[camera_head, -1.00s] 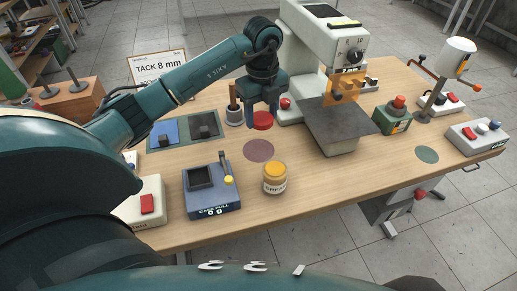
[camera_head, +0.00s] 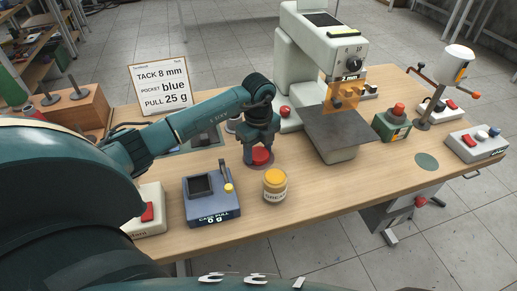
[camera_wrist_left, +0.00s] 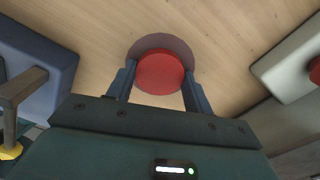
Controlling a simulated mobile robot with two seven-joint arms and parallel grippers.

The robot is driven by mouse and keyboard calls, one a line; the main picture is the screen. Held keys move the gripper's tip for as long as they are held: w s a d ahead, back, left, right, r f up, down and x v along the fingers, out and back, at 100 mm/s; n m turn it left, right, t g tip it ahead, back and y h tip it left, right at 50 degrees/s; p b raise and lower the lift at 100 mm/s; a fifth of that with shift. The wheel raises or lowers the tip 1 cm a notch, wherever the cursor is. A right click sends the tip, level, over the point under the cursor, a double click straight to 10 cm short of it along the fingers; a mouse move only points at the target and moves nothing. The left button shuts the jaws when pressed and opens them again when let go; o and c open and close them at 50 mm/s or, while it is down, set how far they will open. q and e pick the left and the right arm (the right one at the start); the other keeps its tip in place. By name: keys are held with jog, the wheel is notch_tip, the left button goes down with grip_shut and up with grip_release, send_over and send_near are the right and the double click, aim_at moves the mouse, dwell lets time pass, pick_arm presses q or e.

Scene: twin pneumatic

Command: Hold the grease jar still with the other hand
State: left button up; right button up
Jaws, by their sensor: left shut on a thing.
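The grease jar (camera_head: 275,187) stands upright on the table, uncapped, with yellow-orange grease showing at its top and a "GREASE" label on its front. My left gripper (camera_head: 260,152) is behind and slightly left of the jar, apart from it. It is shut on a round red lid (camera_head: 262,156), which also shows between the fingers in the left wrist view (camera_wrist_left: 160,73). The lid is over a mauve round spot (camera_wrist_left: 160,39) on the table; I cannot tell whether it touches. My right gripper is in neither view, and nothing is holding the jar.
A blue pull gauge (camera_head: 211,203) reading "0 g" stands left of the jar. A white press (camera_head: 308,75) with a grey plate (camera_head: 340,131) is behind right. A green box with a red button (camera_head: 392,122) stands farther right. The table in front and right of the jar is clear.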

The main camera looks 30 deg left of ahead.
aim_at(258, 154)
pick_arm(q)
jog(key=shift+f, duration=0.1)
jog(key=o, duration=1.1)
jog(key=shift+r, duration=0.35)
notch_tip(258, 154, up, 12)
jog(key=shift+f, duration=0.2)
jog(key=shift+s, duration=0.1)
